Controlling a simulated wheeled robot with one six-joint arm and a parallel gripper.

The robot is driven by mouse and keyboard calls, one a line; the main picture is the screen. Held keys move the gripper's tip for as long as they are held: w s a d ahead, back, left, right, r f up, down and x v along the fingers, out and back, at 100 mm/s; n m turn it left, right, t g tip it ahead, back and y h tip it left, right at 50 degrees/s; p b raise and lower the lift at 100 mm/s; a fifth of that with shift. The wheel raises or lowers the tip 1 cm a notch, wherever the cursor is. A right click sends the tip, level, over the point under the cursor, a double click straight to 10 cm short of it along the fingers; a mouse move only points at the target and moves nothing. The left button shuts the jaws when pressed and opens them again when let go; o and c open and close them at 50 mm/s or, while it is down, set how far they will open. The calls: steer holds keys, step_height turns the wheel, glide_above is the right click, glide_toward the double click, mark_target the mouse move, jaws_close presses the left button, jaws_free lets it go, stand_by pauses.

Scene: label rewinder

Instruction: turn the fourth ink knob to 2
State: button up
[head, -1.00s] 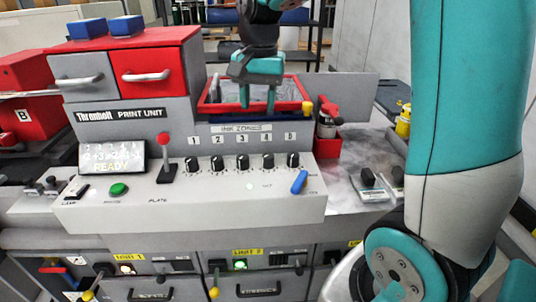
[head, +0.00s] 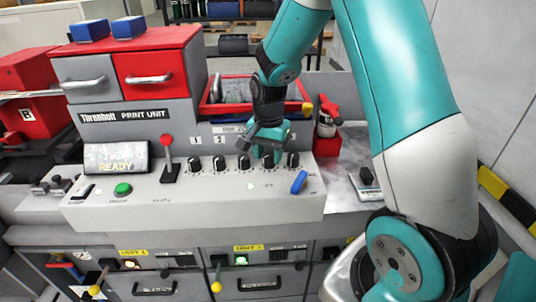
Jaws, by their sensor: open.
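A row of several black ink knobs sits on the light grey sloped panel (head: 225,202) of the print unit. The fourth ink knob (head: 268,163) is second from the right. The fifth knob (head: 293,160) is to its right and the third knob (head: 244,163) to its left. My gripper (head: 267,156) is open, pointing down, with its teal fingertips at the fourth knob, seemingly either side of it. I cannot tell whether they touch it. The gripper hides the number labels above the right-hand knobs. The knob's setting is too small to read.
The display (head: 115,158) reads READY; its upper line is washed out. A red-topped lever (head: 167,150), green button (head: 123,189) and blue switch (head: 299,182) share the panel. A red-rimmed tray (head: 210,108) lies behind. A red-topped bottle (head: 326,120) stands right of it.

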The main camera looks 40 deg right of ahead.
steer(key=shift+f, duration=0.7)
steer(key=c, duration=0.6)
steer(key=shift+c, duration=0.2)
steer(key=shift+n, duration=0.3)
steer(key=n, duration=0.5)
steer(key=shift+r, duration=0.1)
steer(key=n, duration=0.6)
steer(key=shift+d, duration=0.1)
steer(key=shift+w, duration=0.1)
